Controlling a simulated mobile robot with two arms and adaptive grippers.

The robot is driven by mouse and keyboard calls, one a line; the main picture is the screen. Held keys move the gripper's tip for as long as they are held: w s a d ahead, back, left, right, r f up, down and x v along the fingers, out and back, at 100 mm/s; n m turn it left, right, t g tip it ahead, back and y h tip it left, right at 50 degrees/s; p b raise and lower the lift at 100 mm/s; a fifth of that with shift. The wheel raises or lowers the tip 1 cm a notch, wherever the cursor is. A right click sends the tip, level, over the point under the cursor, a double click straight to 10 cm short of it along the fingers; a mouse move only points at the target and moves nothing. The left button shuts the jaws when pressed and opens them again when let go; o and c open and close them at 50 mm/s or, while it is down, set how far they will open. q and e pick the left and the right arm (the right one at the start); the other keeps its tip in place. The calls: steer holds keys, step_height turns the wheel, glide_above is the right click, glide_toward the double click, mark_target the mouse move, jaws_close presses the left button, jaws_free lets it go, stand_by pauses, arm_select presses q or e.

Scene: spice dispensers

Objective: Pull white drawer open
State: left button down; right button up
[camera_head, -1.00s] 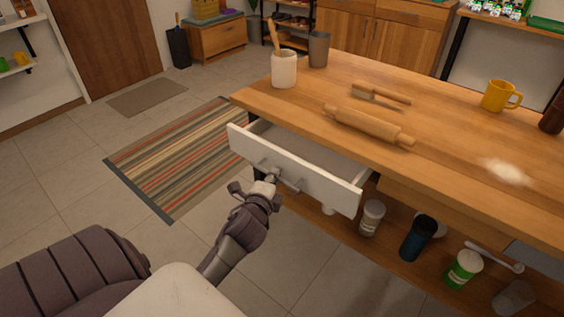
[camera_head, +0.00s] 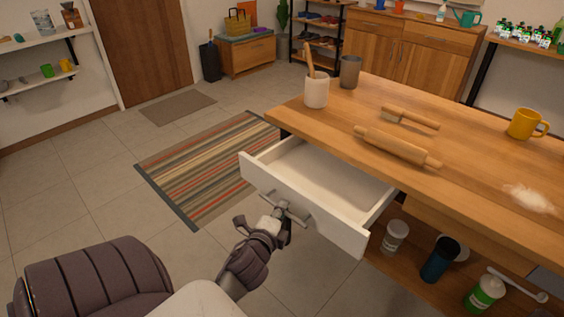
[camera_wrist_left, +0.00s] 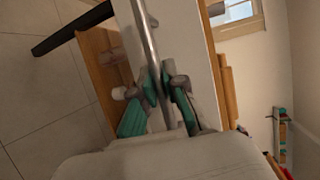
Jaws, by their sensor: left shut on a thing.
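The white drawer (camera_head: 312,214) under the wooden table stands pulled out, and its inside looks empty. Its front carries a metal bar handle (camera_head: 294,215). My left gripper (camera_head: 279,218) is shut on this handle, near its middle. In the left wrist view the handle bar (camera_wrist_left: 146,45) runs between the two fingers of my left gripper (camera_wrist_left: 161,88), beside the pale drawer front (camera_wrist_left: 187,45). My right gripper is in neither view.
The wooden table (camera_head: 470,165) holds a rolling pin (camera_head: 397,146), a brush (camera_head: 409,117), a white pot (camera_head: 316,92), a grey cup and a yellow mug (camera_head: 526,123). Several jars stand on the shelf below, right of the drawer. The floor left of the drawer is free apart from a striped rug (camera_head: 208,168).

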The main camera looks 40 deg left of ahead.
arm_select(q)
steer(key=c, duration=1.2)
jaws_free()
steer(key=v, duration=1.2)
